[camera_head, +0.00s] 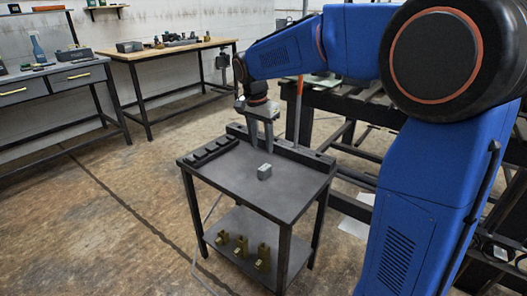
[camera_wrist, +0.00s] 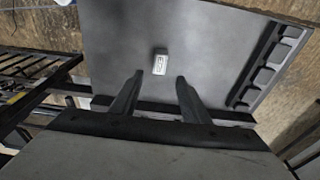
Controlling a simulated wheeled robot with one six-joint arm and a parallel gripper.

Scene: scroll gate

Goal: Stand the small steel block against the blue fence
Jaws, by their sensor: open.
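The small steel block (camera_head: 264,171) stands on the dark grey table top (camera_head: 235,176), near its middle. In the wrist view the block (camera_wrist: 160,63) shows a light marked face, just beyond the fingertips and between their lines. My gripper (camera_head: 262,150) points down over the table, behind the block as the head camera sees it. In the wrist view its two fingers (camera_wrist: 160,76) are apart with nothing between them. A dark bar (camera_head: 305,154) runs along the table's back edge; it looks near black, and I see no clearly blue fence. The bar (camera_wrist: 237,117) passes behind the fingers in the wrist view.
A dark slotted rack (camera_head: 210,151) lies along the table's left edge. Several brass-coloured parts (camera_head: 240,245) stand on the lower shelf (camera_head: 215,230). A dark metal frame (camera_head: 350,105) stands behind the table. The table top around the block is clear.

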